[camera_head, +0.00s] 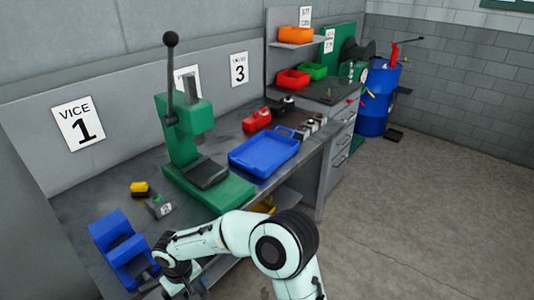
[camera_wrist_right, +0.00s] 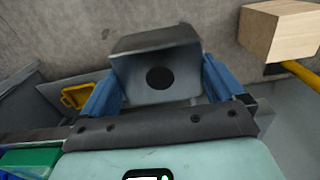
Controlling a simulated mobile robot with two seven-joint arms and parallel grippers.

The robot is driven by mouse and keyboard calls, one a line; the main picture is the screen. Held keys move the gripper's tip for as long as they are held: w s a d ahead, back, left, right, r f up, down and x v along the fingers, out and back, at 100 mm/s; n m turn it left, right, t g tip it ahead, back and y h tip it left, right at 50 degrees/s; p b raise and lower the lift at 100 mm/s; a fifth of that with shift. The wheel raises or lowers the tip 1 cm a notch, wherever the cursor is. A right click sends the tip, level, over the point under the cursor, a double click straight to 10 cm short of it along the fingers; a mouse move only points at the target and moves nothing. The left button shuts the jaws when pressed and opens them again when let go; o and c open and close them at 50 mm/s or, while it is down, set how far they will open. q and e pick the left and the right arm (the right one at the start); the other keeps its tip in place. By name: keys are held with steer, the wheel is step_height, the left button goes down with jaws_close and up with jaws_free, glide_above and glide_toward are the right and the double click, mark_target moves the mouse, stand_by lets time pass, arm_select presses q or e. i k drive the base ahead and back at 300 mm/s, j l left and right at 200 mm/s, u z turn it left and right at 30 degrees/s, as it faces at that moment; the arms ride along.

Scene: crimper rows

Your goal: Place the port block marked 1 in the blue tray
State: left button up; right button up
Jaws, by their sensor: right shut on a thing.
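In the right wrist view, my right gripper (camera_wrist_right: 162,88) is shut on a grey port block (camera_wrist_right: 150,60) with a round black hole, held between its blue fingers. No number shows on this face. In the head view, my right arm reaches to the lower left, and its wrist is near the blue vice; the fingers and held block are not clear there. The blue tray (camera_head: 262,156) sits on the bench right of the green press, and looks empty. A grey block marked 2 (camera_head: 160,208) lies on the bench near the vice. My left gripper is not in view.
The blue vice (camera_head: 118,243) stands at the bench's left end, with a yellow-black object (camera_head: 140,188) behind it. The tall green press (camera_head: 188,130) stands between vice and tray. A red item (camera_head: 257,119) and small blocks (camera_head: 308,127) lie beyond the tray.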

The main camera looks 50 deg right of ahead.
mark_target(268, 152)
steer(key=l+u, duration=0.1)
steer(key=l, duration=0.7)
steer(key=l+u, duration=0.1)
steer(key=l, duration=0.7)
steer(key=k+l+u, duration=0.1)
steer(key=l, duration=0.7)
steer(key=l+u, duration=0.1)
steer(key=l, duration=0.75)
steer(key=k, duration=0.05)
